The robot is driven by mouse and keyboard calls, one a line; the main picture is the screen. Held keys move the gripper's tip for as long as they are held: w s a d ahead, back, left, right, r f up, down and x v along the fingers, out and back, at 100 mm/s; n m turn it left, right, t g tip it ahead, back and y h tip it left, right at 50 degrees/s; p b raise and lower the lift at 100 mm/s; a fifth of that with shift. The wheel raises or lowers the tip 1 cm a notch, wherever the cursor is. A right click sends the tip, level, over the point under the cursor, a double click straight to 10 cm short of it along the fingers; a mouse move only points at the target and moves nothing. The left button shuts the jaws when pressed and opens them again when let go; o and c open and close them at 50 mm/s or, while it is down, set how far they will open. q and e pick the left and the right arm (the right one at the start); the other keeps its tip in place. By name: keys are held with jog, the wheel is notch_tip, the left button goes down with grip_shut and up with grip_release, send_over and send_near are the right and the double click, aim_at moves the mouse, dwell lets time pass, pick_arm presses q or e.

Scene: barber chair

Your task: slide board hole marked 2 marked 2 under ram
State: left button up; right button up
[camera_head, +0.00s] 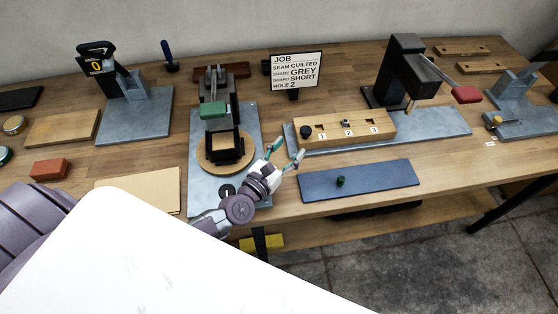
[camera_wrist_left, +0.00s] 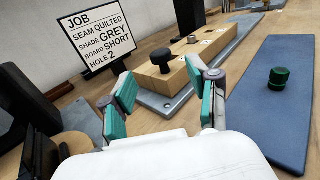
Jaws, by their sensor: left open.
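The wooden board (camera_head: 335,129) with holes marked 1, 2 and 3 lies on a long grey base plate (camera_head: 440,121). A black knob (camera_head: 306,131) stands at its left end; in the left wrist view the knob (camera_wrist_left: 161,60) is ahead, between the fingers. The ram press (camera_head: 402,70), black with a red-ended lever (camera_head: 466,94), stands at the plate's back, right of the board. A small part sits at the hole marked 2. My left gripper (camera_head: 286,155) is open and empty, left of and in front of the knob, apart from it. My right gripper is out of view.
A job sign (camera_head: 297,71) reads quilted, grey, short, hole 2. A blue mat (camera_head: 358,181) with a green cylinder (camera_head: 341,182) lies in front of the board. Another press with a green handle (camera_head: 213,110) stands to the left. Some bare wood lies between mat and plate.

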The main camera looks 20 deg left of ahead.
pick_arm(q)
jog(key=shift+s+a+b, duration=0.2)
jog(key=shift+s, duration=0.75)
jog(key=shift+s+a+b, duration=0.2)
jog(key=shift+s, duration=0.75)
